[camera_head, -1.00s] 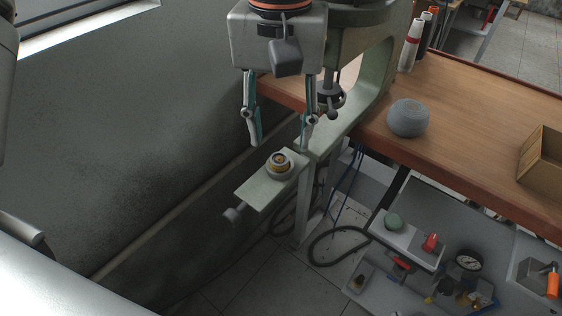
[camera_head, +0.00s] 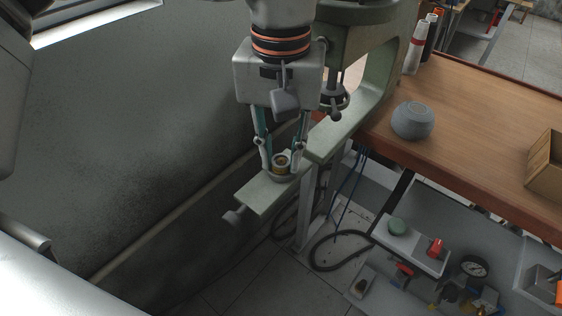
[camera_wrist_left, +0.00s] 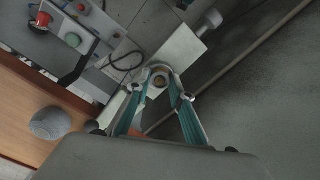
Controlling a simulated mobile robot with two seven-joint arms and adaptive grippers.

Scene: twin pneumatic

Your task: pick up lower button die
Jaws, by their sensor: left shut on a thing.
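The lower button die (camera_head: 282,160), a small round piece with a brass-coloured centre and a pale ring, sits on the pale green arm plate (camera_head: 262,194) of the press. My left gripper (camera_head: 281,169) comes down from above, with one finger on each side of the die, shut on it. In the left wrist view the die (camera_wrist_left: 160,79) shows between the two fingertips (camera_wrist_left: 161,88), over the end of the plate. The fingers hide part of its sides. My right gripper is not in view.
The green press frame (camera_head: 345,128) stands close behind and right of the gripper. A wooden bench (camera_head: 470,140) at right carries a grey round speaker-like object (camera_head: 412,121) and a wooden box (camera_head: 545,168). A grey wall (camera_head: 120,130) lies to the left.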

